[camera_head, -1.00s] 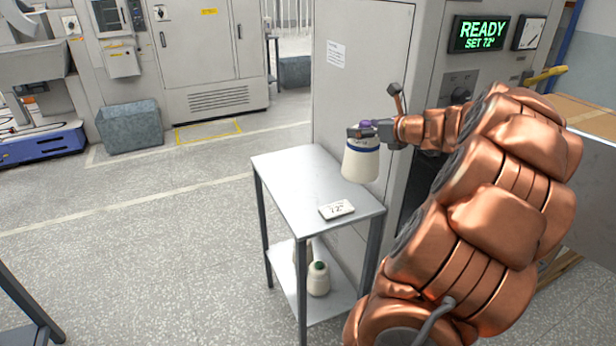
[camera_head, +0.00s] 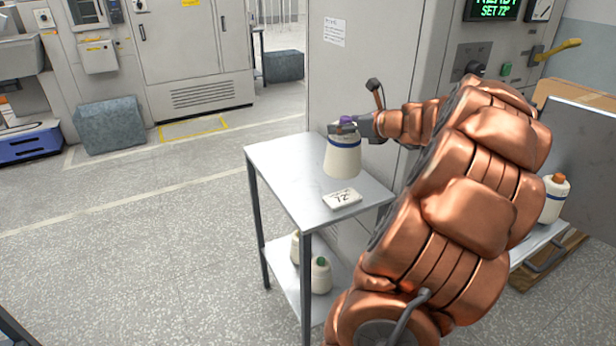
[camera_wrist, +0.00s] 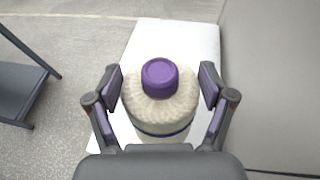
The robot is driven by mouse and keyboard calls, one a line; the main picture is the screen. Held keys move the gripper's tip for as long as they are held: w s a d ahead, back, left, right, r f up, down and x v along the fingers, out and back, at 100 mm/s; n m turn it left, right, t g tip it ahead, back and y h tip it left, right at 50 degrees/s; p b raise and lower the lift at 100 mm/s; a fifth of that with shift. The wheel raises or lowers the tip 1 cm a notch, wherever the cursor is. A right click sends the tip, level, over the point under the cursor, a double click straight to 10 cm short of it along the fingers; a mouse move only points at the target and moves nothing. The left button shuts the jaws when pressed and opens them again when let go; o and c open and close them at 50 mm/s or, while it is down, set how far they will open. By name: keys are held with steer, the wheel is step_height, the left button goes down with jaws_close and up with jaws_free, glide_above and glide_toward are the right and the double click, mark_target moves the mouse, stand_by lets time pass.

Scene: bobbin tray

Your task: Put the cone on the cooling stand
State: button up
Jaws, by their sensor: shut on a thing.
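The cone (camera_head: 342,158) is cream with a dark blue band and a purple top. My gripper (camera_head: 343,129) is shut on it near its top and holds it upright over the metal stand (camera_head: 287,168). In the wrist view the cone (camera_wrist: 160,100) sits between the two fingers, with its purple cap facing the camera. The cone's base is low over the stand's top; I cannot tell whether it touches. A small white card reading 72 (camera_head: 342,199) lies on the top near the front edge.
Cones with a green top (camera_head: 320,274) and beside it stand on the lower shelf. Another cone with an orange top (camera_head: 553,198) stands at the right. A large grey cabinet (camera_head: 350,80) rises close behind the stand. Open floor (camera_head: 150,250) lies to the left.

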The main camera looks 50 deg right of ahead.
step_height(320, 180, down, 2)
steer(key=shift+b, duration=0.55)
steer(key=shift+w, duration=0.1)
steer(key=w+a+f, duration=0.2)
steer(key=w, duration=0.5)
steer(key=w+a+f, duration=0.2)
steer(key=w+f, duration=0.1)
steer(key=w, duration=0.5)
steer(key=shift+a+b, duration=0.15)
steer(key=shift+b, duration=0.2)
steer(key=shift+w+f, duration=0.1)
steer(key=o, duration=1.7)
